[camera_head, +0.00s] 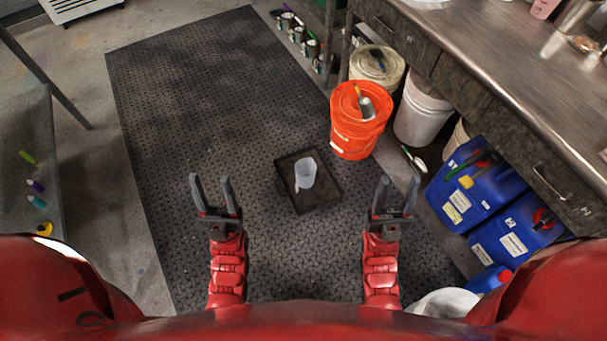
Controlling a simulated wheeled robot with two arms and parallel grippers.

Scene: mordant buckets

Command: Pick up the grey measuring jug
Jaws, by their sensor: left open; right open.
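The grey measuring jug (305,174), pale and translucent-looking, stands on a black square tray (319,201) on the dark floor mat. My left gripper (212,182) is open and empty, to the left of the tray and apart from it. My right gripper (398,184) is open and empty, to the right of the tray and apart from it. The jug lies between the two grippers, slightly further off, and touches neither. Nothing covers the jug.
An orange bucket (352,138) with a tool on its lid stands just behind and right of the tray. White buckets (420,115) and blue canisters (465,190) stand under the metal bench (480,50) at right. The mat (190,100) is clear at left.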

